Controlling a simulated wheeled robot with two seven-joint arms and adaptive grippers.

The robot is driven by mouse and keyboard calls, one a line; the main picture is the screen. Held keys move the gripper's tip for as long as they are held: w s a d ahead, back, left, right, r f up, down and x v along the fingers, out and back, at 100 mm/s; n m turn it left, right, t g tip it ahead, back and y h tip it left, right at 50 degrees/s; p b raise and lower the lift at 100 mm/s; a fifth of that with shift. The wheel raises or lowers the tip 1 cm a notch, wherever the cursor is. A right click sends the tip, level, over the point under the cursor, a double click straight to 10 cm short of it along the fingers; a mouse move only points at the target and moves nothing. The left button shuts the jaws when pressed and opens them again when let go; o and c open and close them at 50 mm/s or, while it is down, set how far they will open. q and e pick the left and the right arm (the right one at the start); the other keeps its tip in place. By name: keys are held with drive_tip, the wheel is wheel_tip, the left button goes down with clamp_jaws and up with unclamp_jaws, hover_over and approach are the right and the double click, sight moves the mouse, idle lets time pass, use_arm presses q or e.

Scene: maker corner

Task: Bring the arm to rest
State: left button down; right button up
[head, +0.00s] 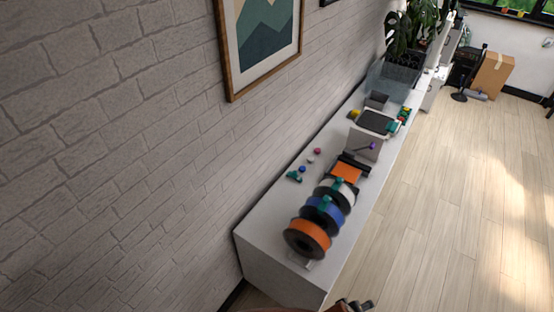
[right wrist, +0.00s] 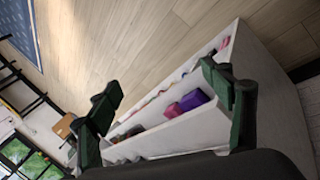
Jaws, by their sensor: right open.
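My right gripper (right wrist: 160,78) shows in the right wrist view with its two dark green fingers spread wide and nothing between them. Beyond the fingers is a white open shelf (right wrist: 185,132) holding purple and pink items (right wrist: 190,103). I cannot tell whether the fingers touch it; they appear apart from it. In the head view only a small dark and reddish piece shows at the bottom edge, and I cannot tell which part it is. My left gripper is not in view.
In the head view a long white counter (head: 270,243) runs along the brick wall. It carries orange (head: 308,237), blue (head: 323,212) and white (head: 336,192) spools, small coloured pieces and a plant (head: 407,35). The wooden floor (head: 450,190) to the right is clear.

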drive_tip(key=s+d+r+m+y, duration=0.4)
drive_tip(key=s+d+r, duration=0.15)
drive_tip(key=d, duration=0.25)
wheel_tip(320, 180, down, 36)
drive_tip(key=s+a+g+b, duration=0.1)
drive_tip(key=s+a+b, duration=0.1)
drive_tip(key=b, duration=0.3)
use_arm(q)
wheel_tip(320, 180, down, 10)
drive_tip(key=b, duration=0.4)
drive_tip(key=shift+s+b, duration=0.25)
drive_tip(key=shift+b, duration=0.15)
use_arm(e)
drive_tip(key=s+f+n+g, duration=0.1)
drive_tip(key=s+f, duration=1.8)
drive_tip(key=f, duration=0.2)
drive_tip(key=shift+s+d+f+y, duration=0.15)
drive_tip(key=shift+s+f+y, duration=0.05)
drive_tip(key=shift+f+y, duration=0.2)
